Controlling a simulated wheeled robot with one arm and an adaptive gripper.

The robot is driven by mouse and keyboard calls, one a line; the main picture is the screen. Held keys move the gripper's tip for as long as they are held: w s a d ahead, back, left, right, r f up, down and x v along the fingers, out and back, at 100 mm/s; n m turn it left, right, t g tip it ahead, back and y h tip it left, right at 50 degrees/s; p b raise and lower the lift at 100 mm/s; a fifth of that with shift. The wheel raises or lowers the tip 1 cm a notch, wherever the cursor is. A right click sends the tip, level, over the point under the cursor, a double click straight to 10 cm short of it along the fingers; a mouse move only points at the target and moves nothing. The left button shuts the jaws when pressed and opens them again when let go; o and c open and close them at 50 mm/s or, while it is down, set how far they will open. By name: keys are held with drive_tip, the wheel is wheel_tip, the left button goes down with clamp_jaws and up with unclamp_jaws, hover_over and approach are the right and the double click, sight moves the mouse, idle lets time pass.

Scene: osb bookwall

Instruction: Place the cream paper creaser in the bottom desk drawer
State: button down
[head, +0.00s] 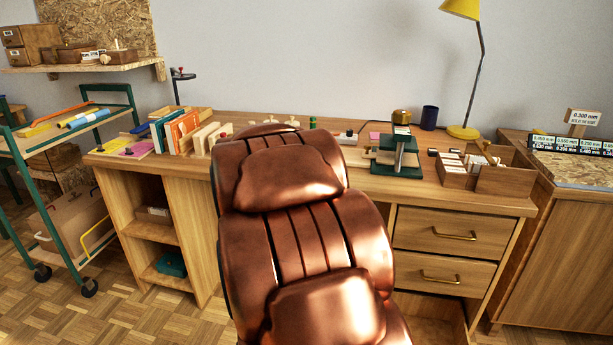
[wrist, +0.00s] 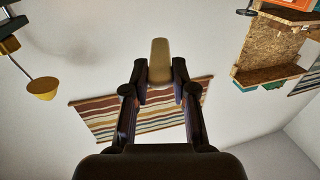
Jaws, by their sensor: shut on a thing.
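My gripper (wrist: 160,78) is shut on the cream paper creaser (wrist: 160,57) in the wrist view. The creaser's pale, rounded end sticks out beyond the fingertips, and its lower part lies between the fingers. Neither my gripper nor the creaser can be made out in the head view. The desk (head: 348,180) has two visible drawer fronts at its right: an upper drawer (head: 452,232) and a lower drawer (head: 442,277), both shut with brass handles. Pale wood shows below the lower front, partly hidden; I cannot tell whether it is another drawer.
A large glossy brown form (head: 290,230), apparently a leather chair, hides the desk's middle. A wooden box (head: 490,182), green press (head: 398,168) and yellow lamp (head: 463,132) stand on the desk. A green trolley (head: 20,165) is at left. Bare parquet (head: 130,320) shows at lower left.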

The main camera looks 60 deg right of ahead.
drive_tip(key=s+d+f+m+g+h+b, duration=0.1)
drive_tip(key=s+d+f+g+b, duration=0.1)
drive_tip(key=s, duration=0.4)
drive_tip(key=s+d+f+m+g+h+b, duration=0.1)
drive_tip(key=s+d+f+m+g+b, duration=0.1)
drive_tip(key=s, duration=0.4)
drive_tip(key=shift+s+d+f+b, duration=0.15)
drive_tip(key=shift+d+f+b, duration=0.25)
drive_tip(key=shift+f+b, duration=0.35)
drive_tip(key=w+d, duration=0.3)
drive_tip(key=w, duration=0.1)
drive_tip(key=w+d+f+b, duration=0.1)
drive_tip(key=w+d, duration=0.2)
drive_tip(key=w, duration=0.1)
drive_tip(key=w+d, duration=0.3)
drive_tip(key=w, duration=0.2)
drive_tip(key=shift+d+f, duration=0.25)
drive_tip(key=shift+f, duration=0.05)
drive_tip(key=shift+f+b, duration=0.5)
drive_tip(key=shift+f, duration=0.95)
drive_tip(key=shift+f, duration=0.25)
drive_tip(key=c, duration=0.9)
unclamp_jaws()
drive_tip(key=shift+c, duration=0.2)
drive_tip(key=shift+f+b, duration=0.1)
drive_tip(key=shift+b, duration=0.65)
